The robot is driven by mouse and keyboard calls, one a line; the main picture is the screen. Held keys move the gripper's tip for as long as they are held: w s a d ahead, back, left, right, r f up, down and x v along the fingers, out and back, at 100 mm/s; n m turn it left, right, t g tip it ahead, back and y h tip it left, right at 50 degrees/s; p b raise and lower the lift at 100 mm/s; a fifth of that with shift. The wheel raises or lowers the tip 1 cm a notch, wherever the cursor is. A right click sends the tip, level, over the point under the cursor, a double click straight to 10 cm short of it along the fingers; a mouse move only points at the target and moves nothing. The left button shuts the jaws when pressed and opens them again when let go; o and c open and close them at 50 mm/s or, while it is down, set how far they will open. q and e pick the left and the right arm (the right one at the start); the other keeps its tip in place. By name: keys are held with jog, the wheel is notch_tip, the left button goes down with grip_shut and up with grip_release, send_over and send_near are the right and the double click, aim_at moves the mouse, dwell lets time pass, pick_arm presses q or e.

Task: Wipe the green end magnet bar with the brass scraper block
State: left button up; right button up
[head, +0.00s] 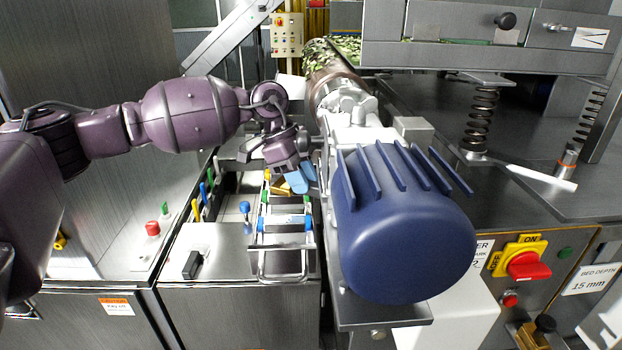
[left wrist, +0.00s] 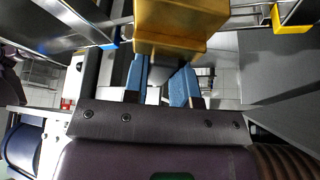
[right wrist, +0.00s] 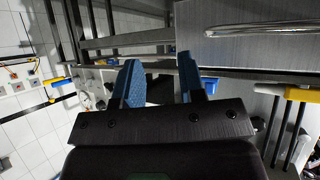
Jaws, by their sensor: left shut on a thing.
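My left gripper (head: 298,180) is shut on the brass scraper block (head: 280,187), above the drawer frame of bars beside the blue motor. The left wrist view shows the block (left wrist: 171,28) at the blue fingertips (left wrist: 162,84), close to the bars. A small green patch (head: 266,173) shows at the far left side of the frame, mostly hidden near the gripper; I cannot tell whether it is the green end of a magnet bar. Blue bar ends (head: 264,222) show nearer. My right gripper (right wrist: 161,84) is open and empty, seen only in the right wrist view.
The large blue motor (head: 405,225) stands close to the right of my left gripper. A wire-handled frame (head: 283,275) juts forward. Coloured upright handles (head: 203,190) and a blue knob (head: 244,207) stand to the left. A red switch (head: 528,266) is at the right.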

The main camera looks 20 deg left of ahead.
pick_arm(q)
jog(key=shift+r+p, duration=0.4)
jog(key=shift+r, duration=0.95)
jog(key=shift+a+r, duration=0.1)
jog(key=shift+r, duration=1.45)
jog(key=shift+r, duration=1.55)
jog(key=shift+s+f, duration=0.1)
